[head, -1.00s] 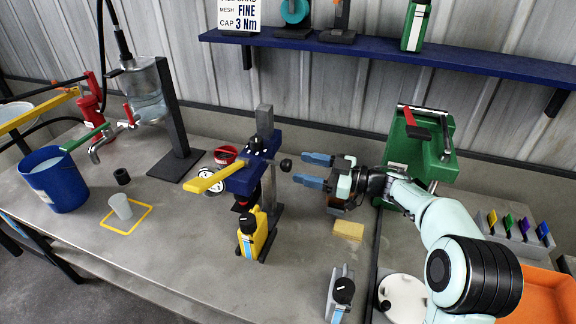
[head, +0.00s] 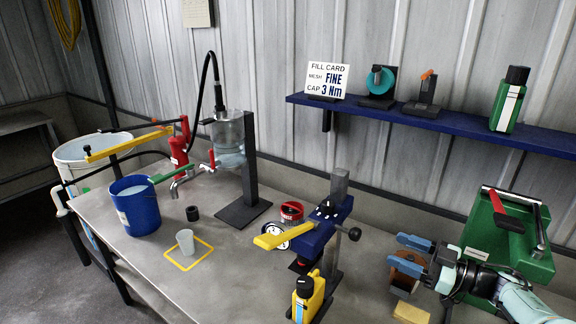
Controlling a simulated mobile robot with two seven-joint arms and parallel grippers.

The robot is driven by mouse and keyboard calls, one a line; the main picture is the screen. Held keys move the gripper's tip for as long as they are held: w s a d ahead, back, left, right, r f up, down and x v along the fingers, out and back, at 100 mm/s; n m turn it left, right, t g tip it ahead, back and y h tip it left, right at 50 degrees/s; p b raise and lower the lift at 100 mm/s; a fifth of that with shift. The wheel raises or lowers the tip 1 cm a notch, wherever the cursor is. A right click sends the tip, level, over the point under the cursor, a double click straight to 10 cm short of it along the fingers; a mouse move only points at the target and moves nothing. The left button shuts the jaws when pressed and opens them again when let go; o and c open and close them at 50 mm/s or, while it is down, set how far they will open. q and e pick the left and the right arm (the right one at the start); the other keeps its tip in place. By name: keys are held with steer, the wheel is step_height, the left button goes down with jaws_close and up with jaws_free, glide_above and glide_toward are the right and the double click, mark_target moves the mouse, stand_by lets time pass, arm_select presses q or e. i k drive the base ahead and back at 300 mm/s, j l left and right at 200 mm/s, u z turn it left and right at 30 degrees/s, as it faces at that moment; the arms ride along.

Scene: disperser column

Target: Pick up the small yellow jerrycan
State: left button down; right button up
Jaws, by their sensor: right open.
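The small yellow jerrycan (head: 309,297) stands upright on the bench at the lower middle of the head view, with a black cap and a blue-and-white label. It is at the foot of the blue press (head: 318,228) with a yellow lever, and its base is cut off by the picture edge. My right gripper (head: 396,252) is open and empty, to the right of the press and apart from the jerrycan. Its fingers point left. My left gripper is not in view.
A blue bucket (head: 135,206), a cup (head: 186,241) in a yellow square and a column stand (head: 248,170) are on the left. A green machine (head: 510,240) stands at right, and a yellow block (head: 410,312) lies below my right gripper. Bare bench lies left of the jerrycan.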

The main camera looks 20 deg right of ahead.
mark_target(304, 311)
steer(key=k+j, duration=0.35)
steer(key=j, duration=0.2)
steer(key=k+j, duration=0.35)
steer(key=j, duration=0.15)
steer(key=k+j, duration=0.35)
steer(key=j, duration=0.2)
